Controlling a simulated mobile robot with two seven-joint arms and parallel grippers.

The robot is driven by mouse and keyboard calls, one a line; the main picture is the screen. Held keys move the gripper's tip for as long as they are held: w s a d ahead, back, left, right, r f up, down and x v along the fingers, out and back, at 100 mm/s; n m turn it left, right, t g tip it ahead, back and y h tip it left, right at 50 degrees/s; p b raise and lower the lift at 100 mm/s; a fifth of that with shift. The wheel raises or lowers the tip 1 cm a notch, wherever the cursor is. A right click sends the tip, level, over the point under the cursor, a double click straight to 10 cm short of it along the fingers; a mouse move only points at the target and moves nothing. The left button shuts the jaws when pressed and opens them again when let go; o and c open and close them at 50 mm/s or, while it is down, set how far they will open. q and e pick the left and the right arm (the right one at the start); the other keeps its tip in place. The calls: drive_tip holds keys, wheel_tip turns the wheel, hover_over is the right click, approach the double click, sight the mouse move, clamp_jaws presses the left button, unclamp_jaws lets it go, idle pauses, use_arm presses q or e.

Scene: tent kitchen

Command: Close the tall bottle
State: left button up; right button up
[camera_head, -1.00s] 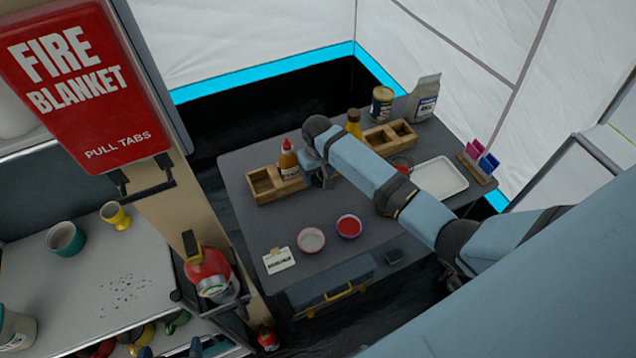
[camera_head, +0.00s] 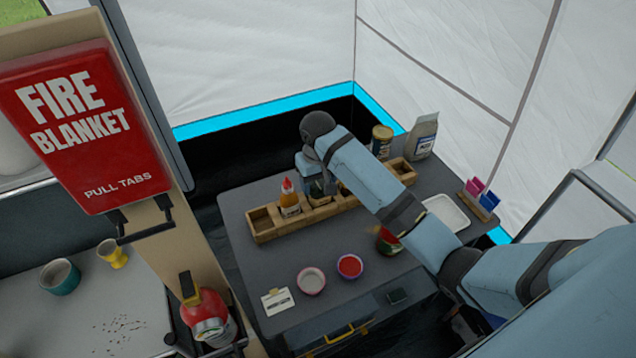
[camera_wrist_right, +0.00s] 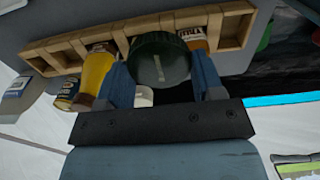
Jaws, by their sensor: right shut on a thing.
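My right gripper (camera_head: 318,190) is over the middle of a wooden rack (camera_head: 262,226) on the grey table. In the right wrist view the fingers (camera_wrist_right: 160,82) are shut on a round dark green cap-like piece (camera_wrist_right: 160,58). I cannot tell whether it is a loose cap or seated on a bottle; its underside is hidden. An orange bottle with a red tip (camera_head: 289,200) stands upright in the rack beside the gripper. A yellow bottle (camera_wrist_right: 97,72) stands on the other side in the wrist view; my arm hides it from the head. My left gripper is not in view.
A jar (camera_head: 382,140) and a paper bag (camera_head: 423,136) stand behind the rack. A white tray (camera_head: 446,213) and a card holder (camera_head: 480,200) are at right. Two small bowls (camera_head: 311,280) (camera_head: 350,266) stand in front.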

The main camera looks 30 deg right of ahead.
sight(317, 192)
drive_tip(key=r, duration=0.1)
drive_tip(key=s+a+r, duration=0.1)
drive_tip(key=r, duration=0.1)
drive_tip(key=s+r, duration=0.1)
drive_tip(key=r, duration=0.1)
drive_tip(key=shift+a+r, duration=0.1)
drive_tip(key=shift+a, duration=0.1)
drive_tip(key=s+a+r, duration=0.2)
drive_tip(key=s+r, duration=0.3)
drive_tip(key=s, duration=0.3)
drive_tip(key=shift+s+a+n, duration=0.2)
drive_tip(key=shift+a+n, duration=0.1)
drive_tip(key=shift+a, duration=0.05)
